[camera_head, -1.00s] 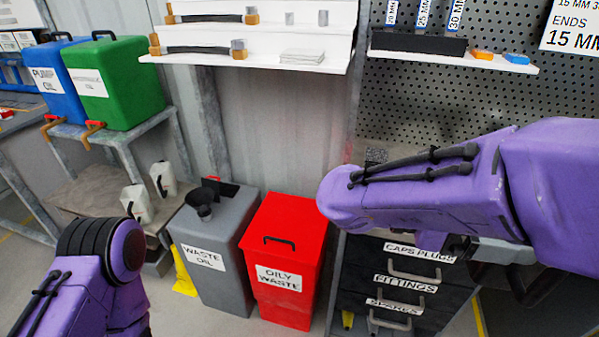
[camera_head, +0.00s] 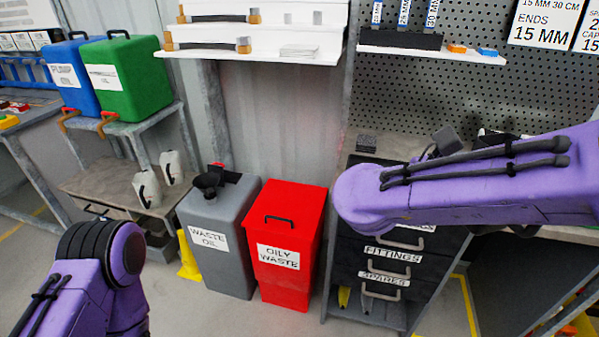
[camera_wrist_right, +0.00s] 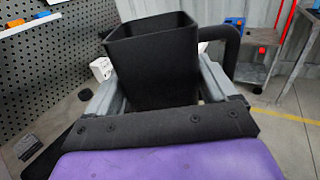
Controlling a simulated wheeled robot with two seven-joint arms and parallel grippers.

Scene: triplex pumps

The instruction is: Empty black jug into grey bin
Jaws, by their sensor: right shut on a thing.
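The black jug (camera_wrist_right: 155,75) fills the middle of the right wrist view, a tall square vessel with its open top upward in that view and a handle at its right. My right gripper (camera_wrist_right: 160,95) is shut on it, a grey finger on each side. Its contents cannot be made out. The grey bin (camera_head: 222,255), labelled WASTE OIL, stands on the floor in the head view with a black funnel (camera_head: 208,183) on top. My right forearm is well to the right of this bin and hides the right gripper there. My left gripper is out of view.
A red OILY WASTE bin (camera_head: 290,220) stands close beside the grey bin, on the right. A black drawer cabinet (camera_head: 345,260) is further right. White shelves (camera_head: 255,50) hang above the bins. White jugs (camera_head: 148,190) stand on a low bench at left.

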